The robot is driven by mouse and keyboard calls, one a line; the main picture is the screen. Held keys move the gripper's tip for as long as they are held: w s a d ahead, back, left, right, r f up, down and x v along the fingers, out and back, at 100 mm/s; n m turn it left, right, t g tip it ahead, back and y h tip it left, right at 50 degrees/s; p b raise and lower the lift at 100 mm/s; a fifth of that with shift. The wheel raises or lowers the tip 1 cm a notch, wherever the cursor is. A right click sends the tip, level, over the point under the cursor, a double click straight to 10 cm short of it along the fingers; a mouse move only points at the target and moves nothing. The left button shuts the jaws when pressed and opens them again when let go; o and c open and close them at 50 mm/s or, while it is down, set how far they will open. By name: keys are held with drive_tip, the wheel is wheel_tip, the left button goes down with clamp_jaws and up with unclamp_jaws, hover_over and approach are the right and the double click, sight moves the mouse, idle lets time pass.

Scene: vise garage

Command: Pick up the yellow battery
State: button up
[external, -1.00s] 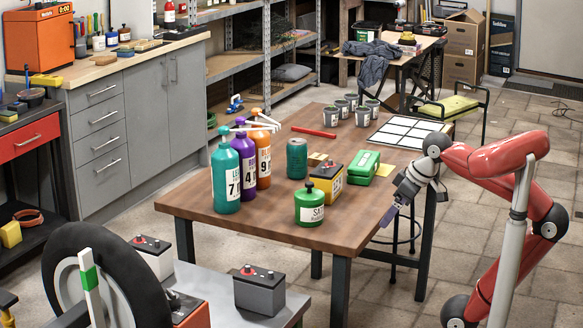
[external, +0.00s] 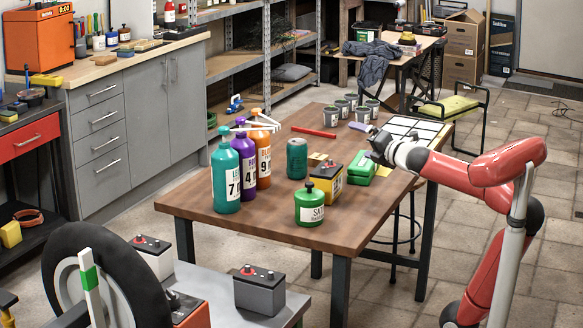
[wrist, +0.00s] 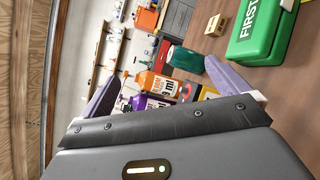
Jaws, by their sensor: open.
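The yellow battery (external: 330,173) stands on the wooden table in the external view, with a dark part and a white label on its side. The green canister in front covers part of it. My gripper (external: 369,139) is open and empty above the right side of the table, to the right of the battery and higher, near the green first-aid box. In the wrist view, my gripper's (wrist: 168,88) purple fingers are spread wide. A sliver of yellow (wrist: 209,92), probably the battery, shows beside the right finger, mostly hidden.
A green canister (external: 309,208) stands just in front of the battery and a teal can (external: 297,158) behind it. The green first-aid box (external: 362,170) lies to its right. Several bottles (external: 226,175) stand left. Bare wood (external: 262,225) lies at the front.

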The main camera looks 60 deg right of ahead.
sight(337, 180)
drive_tip(key=a+f+n+y, duration=0.1)
drive_tip(key=f+n+y, duration=0.1)
drive_tip(key=n, duration=0.3)
drive_tip(key=w+a+f+n+t+y, duration=0.1)
drive_tip(key=a+f+n+y, duration=0.1)
drive_tip(key=f+n, duration=0.3)
drive_tip(key=a+f+n+y, duration=0.1)
drive_tip(key=f+n+y, duration=0.2)
drive_tip(key=n, duration=0.4)
drive_tip(key=shift+w+a+f+t+y+b, duration=0.15)
drive_tip(key=shift+w+t+y+b, duration=0.2)
drive_tip(key=shift+y, duration=0.35)
drive_tip(key=shift+w+f, duration=0.15)
drive_tip(key=shift+f, duration=0.15)
drive_tip(key=w, duration=0.3)
drive_tip(key=w+p, duration=0.1)
drive_tip(key=w, duration=0.3)
drive_tip(key=shift+w+a+r, duration=0.15)
drive_tip(key=shift+w, duration=0.15)
drive_tip(key=c, duration=1.3)
drive_tip(key=shift+r, duration=0.15)
drive_tip(key=shift+c, duration=0.4)
drive_tip(key=shift+r, duration=0.1)
